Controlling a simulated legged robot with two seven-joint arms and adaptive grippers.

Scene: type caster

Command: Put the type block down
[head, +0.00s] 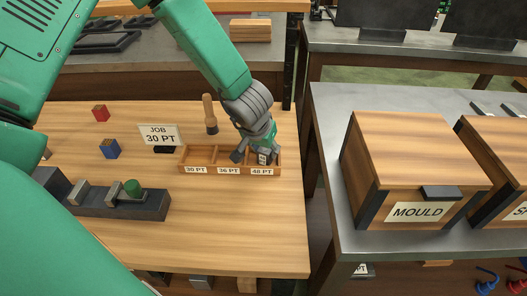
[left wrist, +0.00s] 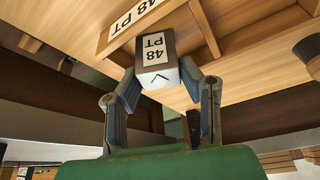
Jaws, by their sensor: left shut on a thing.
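The type block (left wrist: 157,76), wooden with a pale end and a "48 PT" label, is held between the fingers of my left gripper (left wrist: 160,92) in the left wrist view. In the head view my left gripper (head: 256,156) points down at the right end of the wooden tray (head: 228,171), and the block (head: 263,158) shows between its fingers at the 48 PT compartment. The tray has compartments labelled 30 PT, 36 PT and 48 PT. Whether the block touches the compartment floor is hidden. The job card (head: 159,135) reads 30 PT. My right gripper is not in view.
A wooden-handled tool (head: 209,113) stands just behind the tray. A dark casting fixture (head: 120,200), a blue block (head: 110,149) and a red block (head: 101,113) are to the left. The MOULD box (head: 415,150) sits on the right-hand table. The bench front is clear.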

